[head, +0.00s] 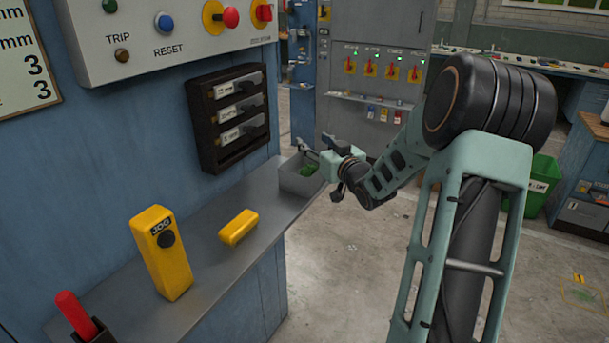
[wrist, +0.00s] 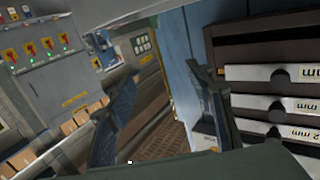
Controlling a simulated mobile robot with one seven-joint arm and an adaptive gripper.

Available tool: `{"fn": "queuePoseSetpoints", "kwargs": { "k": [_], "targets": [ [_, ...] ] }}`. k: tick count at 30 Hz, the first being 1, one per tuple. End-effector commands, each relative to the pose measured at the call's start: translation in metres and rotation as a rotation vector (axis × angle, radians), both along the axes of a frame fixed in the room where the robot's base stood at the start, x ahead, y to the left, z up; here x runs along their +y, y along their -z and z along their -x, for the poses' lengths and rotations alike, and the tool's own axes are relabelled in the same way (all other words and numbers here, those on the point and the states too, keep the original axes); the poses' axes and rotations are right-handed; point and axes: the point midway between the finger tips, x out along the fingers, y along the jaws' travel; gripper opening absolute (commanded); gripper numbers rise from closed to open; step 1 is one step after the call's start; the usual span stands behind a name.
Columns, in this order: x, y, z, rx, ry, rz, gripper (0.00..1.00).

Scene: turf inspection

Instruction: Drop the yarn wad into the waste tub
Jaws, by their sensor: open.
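A small grey open tub (head: 298,182) stands at the far end of the grey shelf, and green material (head: 308,170) that looks like yarn shows inside it. I cannot tell whether this is one wad or several bits. My gripper (head: 320,165) is at the tub's right side, close to its rim, partly covering it. In the wrist view my gripper (wrist: 165,110) has its two fingers spread apart, with nothing seen between them. The tub and the green material are not seen in the wrist view.
The shelf (head: 215,277) also carries a yellow JOG pendant (head: 162,253), a yellow block (head: 238,227) and a red-handled tool (head: 77,312) in a holder. A dark gauge rack (head: 229,117) hangs on the blue wall. A green bin (head: 540,184) stands on the floor at right.

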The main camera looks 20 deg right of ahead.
Motion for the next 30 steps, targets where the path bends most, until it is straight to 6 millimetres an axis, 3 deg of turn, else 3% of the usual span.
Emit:
{"fn": "queuePoseSetpoints", "kwargs": {
  "k": [8, 21, 30],
  "targets": [
    [-0.002, -0.001, 0.011, 0.001, 0.002, 0.002, 0.48],
    [-0.006, -0.005, 0.096, 0.001, 0.003, 0.000, 0.48],
    [-0.006, -0.006, 0.120, 0.000, 0.000, 0.000, 0.48]
  ]
}}
